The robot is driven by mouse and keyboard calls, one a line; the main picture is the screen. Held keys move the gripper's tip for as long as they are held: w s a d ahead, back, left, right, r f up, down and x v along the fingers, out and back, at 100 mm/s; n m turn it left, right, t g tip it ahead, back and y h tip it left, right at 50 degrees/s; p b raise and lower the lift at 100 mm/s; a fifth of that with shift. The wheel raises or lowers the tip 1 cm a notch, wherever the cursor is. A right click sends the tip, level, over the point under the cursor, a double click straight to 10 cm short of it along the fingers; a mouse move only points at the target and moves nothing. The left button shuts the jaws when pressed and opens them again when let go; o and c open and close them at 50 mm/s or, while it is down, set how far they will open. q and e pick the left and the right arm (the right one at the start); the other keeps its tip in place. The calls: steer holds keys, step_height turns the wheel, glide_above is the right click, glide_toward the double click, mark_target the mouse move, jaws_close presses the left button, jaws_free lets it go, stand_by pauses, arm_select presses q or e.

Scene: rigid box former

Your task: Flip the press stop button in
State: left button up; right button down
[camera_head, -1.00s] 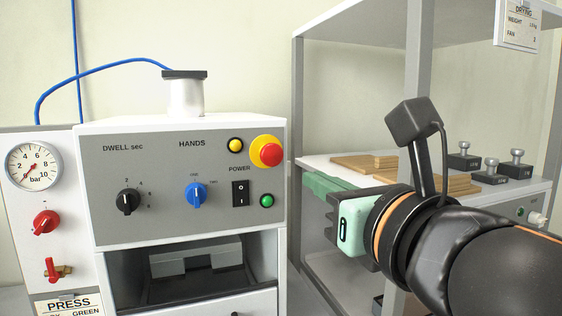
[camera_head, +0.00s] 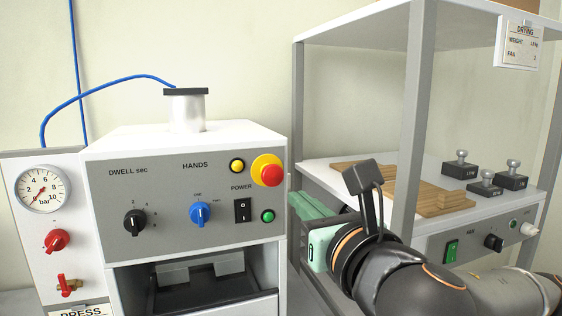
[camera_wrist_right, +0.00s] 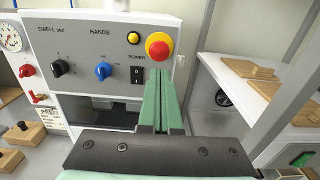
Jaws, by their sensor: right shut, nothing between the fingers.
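The press stop button is a red mushroom knob (camera_head: 271,174) on a yellow round collar, at the upper right of the press's grey front panel. It stands proud of the collar. In the right wrist view the same button (camera_wrist_right: 158,50) sits just beyond the fingertips in the picture. My right gripper (camera_head: 294,200) has green fingers, shut and empty. In the head view they point left, lower and to the right of the button. In the right wrist view the shut fingers (camera_wrist_right: 159,76) point up toward the button, with a small gap in the picture. My left gripper is not in view.
The panel also holds a yellow button (camera_head: 237,166), a black power switch (camera_head: 242,210), a green button (camera_head: 267,215) and a blue knob (camera_head: 200,214). A drying rack with a grey post (camera_head: 414,120) stands right of the press, close to my right arm.

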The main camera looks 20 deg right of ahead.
mark_target(277, 172)
arm_select(q)
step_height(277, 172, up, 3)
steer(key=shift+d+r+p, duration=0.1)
steer(key=shift+p, duration=1)
arm_select(e)
steer(key=w, duration=0.9)
steer(key=shift+w+a, duration=0.1)
steer(key=shift+a, duration=0.05)
steer(key=shift+w+r+p, duration=0.25)
steer(key=shift+w+p, duration=0.45)
steer(key=shift+p, duration=0.05)
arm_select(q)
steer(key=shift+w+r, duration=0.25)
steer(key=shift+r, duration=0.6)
arm_select(e)
steer(key=shift+r, duration=0.1)
